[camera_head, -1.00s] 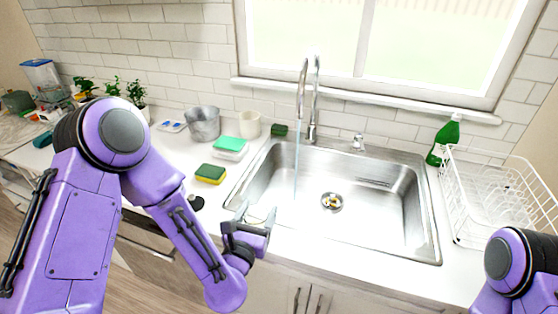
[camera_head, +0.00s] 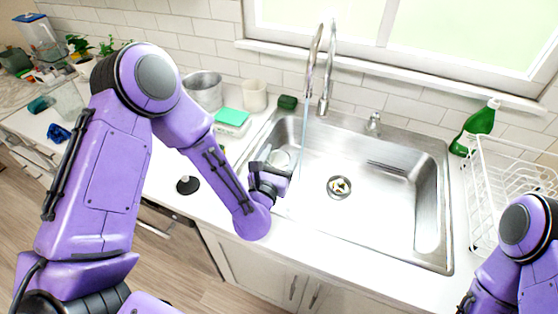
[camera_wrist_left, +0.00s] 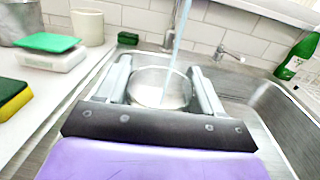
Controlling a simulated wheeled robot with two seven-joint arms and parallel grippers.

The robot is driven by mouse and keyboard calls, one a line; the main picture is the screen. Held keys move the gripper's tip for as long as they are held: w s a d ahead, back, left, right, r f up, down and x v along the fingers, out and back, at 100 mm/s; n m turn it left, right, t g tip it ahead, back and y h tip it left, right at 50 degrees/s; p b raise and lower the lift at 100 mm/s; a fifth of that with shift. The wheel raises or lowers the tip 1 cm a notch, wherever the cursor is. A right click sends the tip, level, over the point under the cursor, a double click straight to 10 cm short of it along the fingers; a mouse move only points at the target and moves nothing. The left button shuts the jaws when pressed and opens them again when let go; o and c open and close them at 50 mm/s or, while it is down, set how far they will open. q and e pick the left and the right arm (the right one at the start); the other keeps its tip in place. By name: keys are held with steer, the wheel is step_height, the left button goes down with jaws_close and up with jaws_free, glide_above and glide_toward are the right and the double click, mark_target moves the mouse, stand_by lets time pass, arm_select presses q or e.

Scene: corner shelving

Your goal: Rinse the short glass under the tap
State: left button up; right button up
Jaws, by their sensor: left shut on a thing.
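The short glass (camera_head: 279,159) is clear and sits between the fingers of my left gripper (camera_head: 272,172), over the left part of the sink. My left gripper is shut on it. In the left wrist view the glass (camera_wrist_left: 160,88) shows upright between both fingers. The tap (camera_head: 322,75) is a tall chrome arch at the back of the sink. Its water stream (camera_wrist_left: 176,45) runs down to the glass in the wrist view; whether it lands inside or just behind the rim is hard to tell. My right gripper is out of view.
The steel sink (camera_head: 395,220) has a drain in its middle and is otherwise clear. A white dish rack (camera_head: 510,185) and green bottle (camera_head: 478,127) stand right. A metal pot (camera_head: 203,90), cream cup (camera_head: 254,95) and green-topped box (camera_head: 232,118) stand left on the counter.

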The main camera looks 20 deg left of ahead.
arm_select(q)
steer(key=w+d+f+b, duration=0.1)
steer(key=w, duration=0.4)
steer(key=w+d+f+b, duration=0.1)
steer(key=w, duration=0.5)
steer(key=shift+d+f, duration=0.35)
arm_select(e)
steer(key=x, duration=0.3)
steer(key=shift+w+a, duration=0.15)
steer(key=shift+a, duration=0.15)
arm_select(q)
steer(key=shift+w+f, duration=0.1)
steer(key=shift+w, duration=0.05)
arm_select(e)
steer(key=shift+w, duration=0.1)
arm_select(q)
steer(key=shift+d+b, duration=0.1)
steer(key=shift+b, duration=0.25)
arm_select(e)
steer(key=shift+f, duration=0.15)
arm_select(q)
steer(key=shift+d, duration=0.5)
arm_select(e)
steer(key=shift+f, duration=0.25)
arm_select(q)
steer(key=shift+a, duration=0.1)
steer(key=shift+a+b, duration=0.4)
steer(key=shift+a, duration=0.15)
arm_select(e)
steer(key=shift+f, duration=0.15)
